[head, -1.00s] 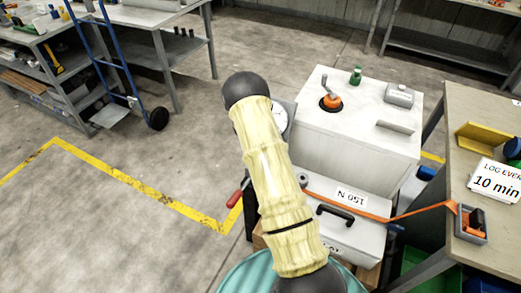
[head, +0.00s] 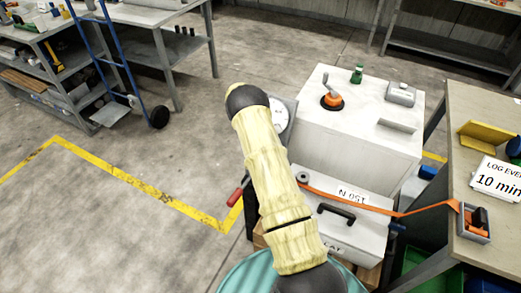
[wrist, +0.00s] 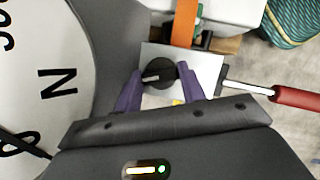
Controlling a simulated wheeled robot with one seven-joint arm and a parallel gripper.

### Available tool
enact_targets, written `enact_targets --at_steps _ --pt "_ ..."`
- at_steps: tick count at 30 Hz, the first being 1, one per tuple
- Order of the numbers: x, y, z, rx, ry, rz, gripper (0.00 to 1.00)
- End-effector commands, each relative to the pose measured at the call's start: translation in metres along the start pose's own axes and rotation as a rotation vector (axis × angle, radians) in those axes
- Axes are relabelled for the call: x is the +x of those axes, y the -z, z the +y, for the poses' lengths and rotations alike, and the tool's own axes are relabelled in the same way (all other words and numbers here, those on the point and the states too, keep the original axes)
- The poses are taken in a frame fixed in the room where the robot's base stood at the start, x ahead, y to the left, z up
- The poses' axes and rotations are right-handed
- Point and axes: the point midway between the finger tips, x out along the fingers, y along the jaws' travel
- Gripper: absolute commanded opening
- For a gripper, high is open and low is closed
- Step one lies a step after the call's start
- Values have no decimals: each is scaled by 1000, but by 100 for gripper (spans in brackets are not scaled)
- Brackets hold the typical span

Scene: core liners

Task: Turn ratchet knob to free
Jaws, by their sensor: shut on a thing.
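The ratchet knob (wrist: 159,72) is black and round with a pale pointer bar, on a light plate (wrist: 207,66) in the wrist view. The bar lies nearly level, tilted slightly. My gripper (wrist: 161,78) has its two purple fingers on either side of the knob, shut on it. The plate's lower part is hidden by the gripper body, and a small yellow mark shows below the knob. In the head view my arm hides the knob and gripper.
A red-handled lever (wrist: 294,97) sticks out right of the plate. A large dial (wrist: 48,75) fills the left. An orange strap (head: 375,211) crosses the white case to a bench (head: 463,123) at right. Open floor (head: 110,190) lies to the left.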

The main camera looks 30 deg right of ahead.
Motion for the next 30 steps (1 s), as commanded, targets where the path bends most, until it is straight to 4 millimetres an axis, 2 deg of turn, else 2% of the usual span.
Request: enact_targets --at_steps 12,28,29,30 --pt "0 1 2 212 86 2 17" --pt "-1 1 3 237 93 3 17" --pt "-1 0 3 238 93 4 46" --pt "-1 0 3 239 94 4 54"
